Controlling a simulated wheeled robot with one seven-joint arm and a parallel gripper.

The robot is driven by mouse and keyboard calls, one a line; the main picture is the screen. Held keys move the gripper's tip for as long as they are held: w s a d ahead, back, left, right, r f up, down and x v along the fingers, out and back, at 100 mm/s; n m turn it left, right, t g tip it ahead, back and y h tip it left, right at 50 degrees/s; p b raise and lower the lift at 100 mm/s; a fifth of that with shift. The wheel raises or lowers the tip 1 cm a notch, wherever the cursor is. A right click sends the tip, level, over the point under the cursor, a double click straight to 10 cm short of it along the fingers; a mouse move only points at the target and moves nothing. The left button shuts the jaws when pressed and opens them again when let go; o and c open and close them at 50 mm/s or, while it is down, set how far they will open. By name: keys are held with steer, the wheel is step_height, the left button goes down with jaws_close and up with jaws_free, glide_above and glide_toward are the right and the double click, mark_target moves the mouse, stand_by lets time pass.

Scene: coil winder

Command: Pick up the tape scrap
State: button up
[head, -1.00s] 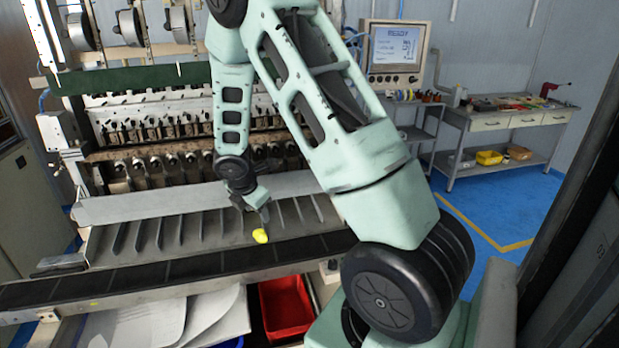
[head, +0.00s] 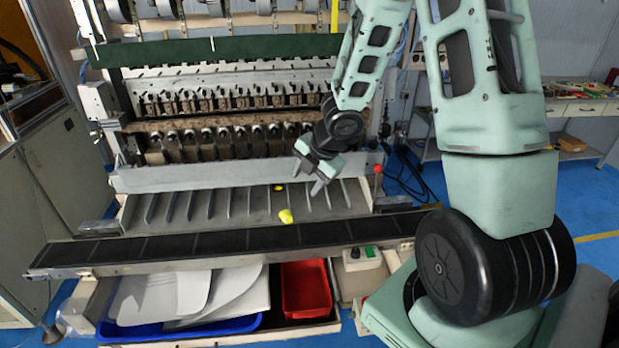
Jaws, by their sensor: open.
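A small bright yellow scrap (head: 286,216), which looks like the tape scrap, lies on the grey sloped tray (head: 236,206) of the winder, near the tray's lower edge. A smaller yellow bit (head: 279,187) shows higher up the same tray; I cannot tell what it is. My gripper (head: 309,180) is open and empty. It appears up and to the right of the yellow scrap, apart from it, with its fingers pointing down. No part of the scrap is hidden by the gripper.
Thin upright dividers (head: 190,204) split the tray. A dark conveyor strip (head: 200,244) runs along its front. Below are a red bin (head: 305,287) and a blue tray (head: 235,325) with white sheets. A red-knobbed lever (head: 377,170) stands right of the gripper.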

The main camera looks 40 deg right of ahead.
mark_target(288, 214)
steer(key=b+x, duration=0.7)
steer(key=x, duration=1)
steer(key=shift+b, duration=0.4)
steer(key=c, duration=0.6)
